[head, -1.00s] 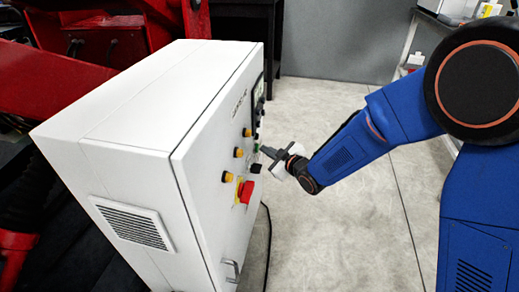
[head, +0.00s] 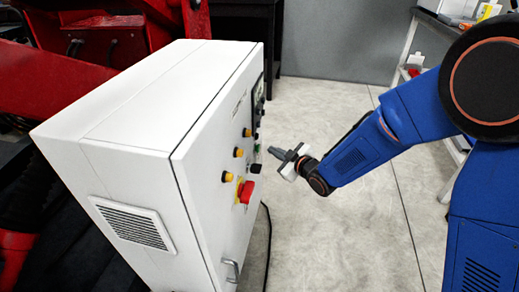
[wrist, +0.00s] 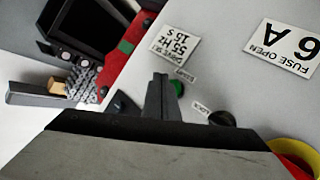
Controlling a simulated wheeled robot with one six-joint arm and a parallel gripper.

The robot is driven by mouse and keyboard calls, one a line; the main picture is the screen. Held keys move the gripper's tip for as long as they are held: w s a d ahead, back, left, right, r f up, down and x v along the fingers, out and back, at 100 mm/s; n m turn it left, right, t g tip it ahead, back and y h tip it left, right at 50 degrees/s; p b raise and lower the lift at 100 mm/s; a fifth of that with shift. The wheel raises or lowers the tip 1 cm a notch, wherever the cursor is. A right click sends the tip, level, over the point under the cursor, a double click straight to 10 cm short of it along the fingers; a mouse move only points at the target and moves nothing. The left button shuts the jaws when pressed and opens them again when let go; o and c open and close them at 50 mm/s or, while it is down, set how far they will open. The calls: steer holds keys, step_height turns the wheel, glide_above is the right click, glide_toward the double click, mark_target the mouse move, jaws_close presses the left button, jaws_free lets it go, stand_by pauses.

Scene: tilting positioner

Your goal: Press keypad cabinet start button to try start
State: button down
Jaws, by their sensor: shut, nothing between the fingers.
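The white keypad cabinet (head: 215,165) stands in the middle of the head view, its control face turned right. The green button (head: 257,147) is small on that face; it also shows in the wrist view (wrist: 178,87), beside a small label that seems to read START. My gripper (head: 272,152) is shut and empty, its tips pointing at the face with a small gap in the head view. In the wrist view the shut fingers (wrist: 160,85) cover the area just left of the green button.
A red emergency stop (head: 246,191) on yellow and several yellow-collared buttons (head: 238,153) share the face. In the wrist view a black knob (wrist: 221,118) sits near the green button. Red machinery (head: 95,45) stands behind the cabinet. The floor (head: 330,230) to the right is clear.

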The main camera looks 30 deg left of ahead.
steer(key=d, duration=0.1)
steer(key=w+d, duration=0.1)
steer(key=d, duration=0.1)
steer(key=shift+d, duration=0.3)
stand_by(0.6)
